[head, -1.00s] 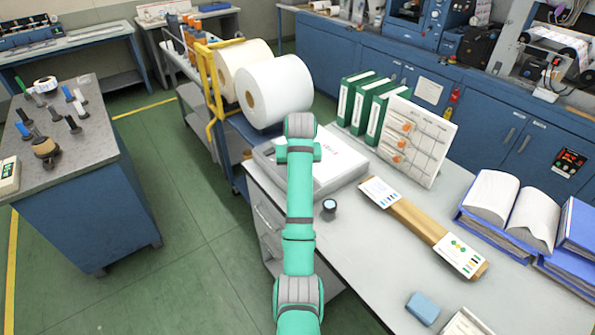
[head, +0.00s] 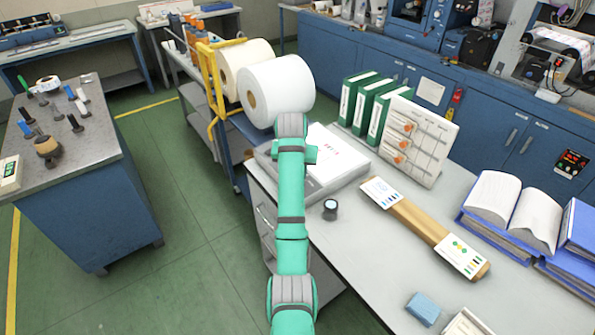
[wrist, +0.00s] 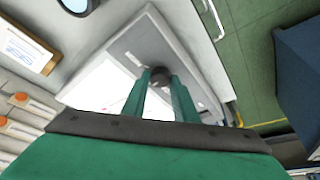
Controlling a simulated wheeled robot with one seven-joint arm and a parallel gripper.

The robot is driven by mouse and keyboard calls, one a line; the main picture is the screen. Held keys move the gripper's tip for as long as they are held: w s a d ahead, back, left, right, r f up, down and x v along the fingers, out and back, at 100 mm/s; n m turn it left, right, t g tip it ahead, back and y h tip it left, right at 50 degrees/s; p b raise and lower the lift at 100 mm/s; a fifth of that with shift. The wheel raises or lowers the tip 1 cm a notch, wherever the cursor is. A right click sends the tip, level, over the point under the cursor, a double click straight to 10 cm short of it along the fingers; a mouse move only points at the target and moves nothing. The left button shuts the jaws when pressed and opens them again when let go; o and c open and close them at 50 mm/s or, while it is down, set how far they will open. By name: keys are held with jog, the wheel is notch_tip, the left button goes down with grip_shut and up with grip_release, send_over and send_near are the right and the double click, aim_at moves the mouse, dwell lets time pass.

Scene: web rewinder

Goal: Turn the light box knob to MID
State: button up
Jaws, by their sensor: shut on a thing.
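The light box (head: 347,176) is a flat grey box with a white top and a printed sheet, lying on the near table's left end in the head view. It also shows in the wrist view (wrist: 130,42). Its dark round knob (wrist: 158,74) sits on the grey strip beside the white area. My gripper (wrist: 162,82) has its two green fingers on either side of the knob and is shut on it. In the head view my arm hides the knob and fingertips. I cannot read the knob's setting or any labels.
A small dark cylinder (head: 330,209) stands on the table near the box. Green binders (head: 368,101) and a white board with orange knobs (head: 418,140) stand behind. Large white rolls (head: 277,91) are on a rack beyond. A wooden board (head: 408,212) lies to the right.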

jog(key=o, duration=1.1)
jog(key=shift+c, duration=0.2)
jog(key=v, duration=1)
jog(key=shift+s+r, duration=0.2)
jog(key=shift+r, duration=0.1)
